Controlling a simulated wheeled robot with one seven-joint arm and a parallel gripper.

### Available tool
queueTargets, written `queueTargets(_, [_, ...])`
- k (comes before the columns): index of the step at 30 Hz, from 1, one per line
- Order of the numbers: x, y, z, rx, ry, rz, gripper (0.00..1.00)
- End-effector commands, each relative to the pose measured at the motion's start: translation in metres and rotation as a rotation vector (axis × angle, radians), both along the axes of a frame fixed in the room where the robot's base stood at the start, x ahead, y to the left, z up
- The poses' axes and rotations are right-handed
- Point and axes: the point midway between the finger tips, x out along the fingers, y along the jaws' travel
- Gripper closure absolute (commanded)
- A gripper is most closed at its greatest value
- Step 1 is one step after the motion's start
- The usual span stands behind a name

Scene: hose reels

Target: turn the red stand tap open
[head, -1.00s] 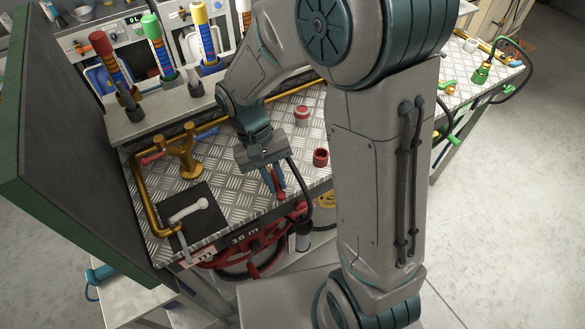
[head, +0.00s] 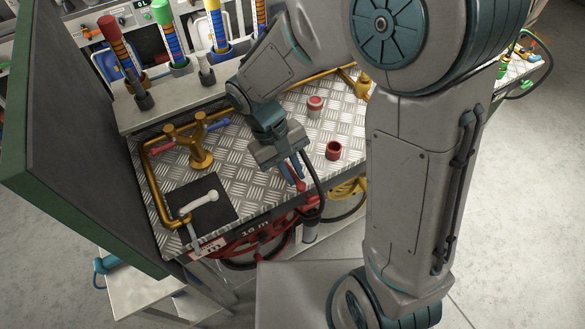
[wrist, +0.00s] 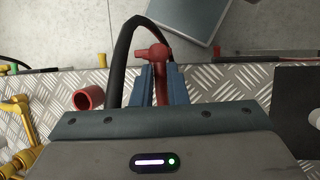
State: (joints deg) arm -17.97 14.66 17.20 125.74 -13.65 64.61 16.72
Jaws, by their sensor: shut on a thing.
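A brass stand (head: 200,145) rises from the metal bench at the left in the head view. A red lever (head: 163,151) sticks out on its left and a blue lever (head: 217,126) on its right. My gripper (head: 297,184) is right of the stand, at the bench's front edge, apart from both levers. In the wrist view, its blue fingers (wrist: 161,85) are shut on a red hose nozzle (wrist: 153,53). A black hose (wrist: 123,62) loops beside the nozzle. The fingers partly hide the nozzle.
A red ring-shaped holder (head: 334,151) stands right of my gripper; another red piece (head: 315,106) is behind it. A white spout (head: 200,200) lies over a black mat (head: 224,204) at front left. A dark green-edged panel (head: 75,130) borders the left side.

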Motion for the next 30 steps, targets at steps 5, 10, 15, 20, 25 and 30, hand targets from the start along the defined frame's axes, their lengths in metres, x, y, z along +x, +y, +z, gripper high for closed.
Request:
queueTargets(5, [-0.004,-0.002,-0.002,-0.008,0.014,-0.003,0.65])
queueTargets(10, [-0.003,-0.002,-0.001,-0.005,0.008,-0.003,0.65])
queueTargets(15, [0.0,0.001,0.005,-0.004,0.005,-0.002,0.65])
queueTargets(20, [0.007,0.011,0.028,-0.001,0.0,0.0,0.65])
queueTargets(25, [0.017,0.025,0.065,-0.001,0.001,-0.001,0.65])
queueTargets(30, [0.025,0.037,0.096,-0.003,0.005,-0.001,0.65])
